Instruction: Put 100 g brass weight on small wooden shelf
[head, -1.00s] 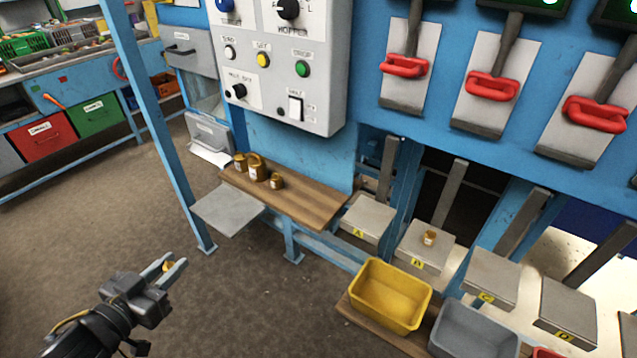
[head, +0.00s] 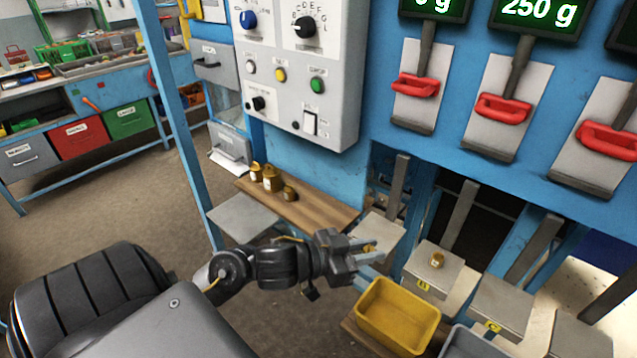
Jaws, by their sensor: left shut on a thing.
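The small wooden shelf (head: 318,212) is below the control panel. Three brass weights stand at its left part: a small one (head: 256,171), a larger one (head: 271,178) and a short one (head: 290,192). Another brass weight (head: 437,259) stands on the grey pan marked B. My left gripper (head: 370,254) is shut on a small brass weight (head: 367,248), mostly hidden by the fingers. It is in front of pan A, to the right of the shelf and above the yellow bin. I cannot read the weights' markings. My right gripper is not in view.
Pan A (head: 385,226) looks empty behind my gripper. The yellow bin (head: 400,312) is below it. A grey flat plate (head: 242,217) is left of the shelf, by a blue post (head: 180,110). The shelf's right half is clear. A display (head: 540,12) reads 250 g.

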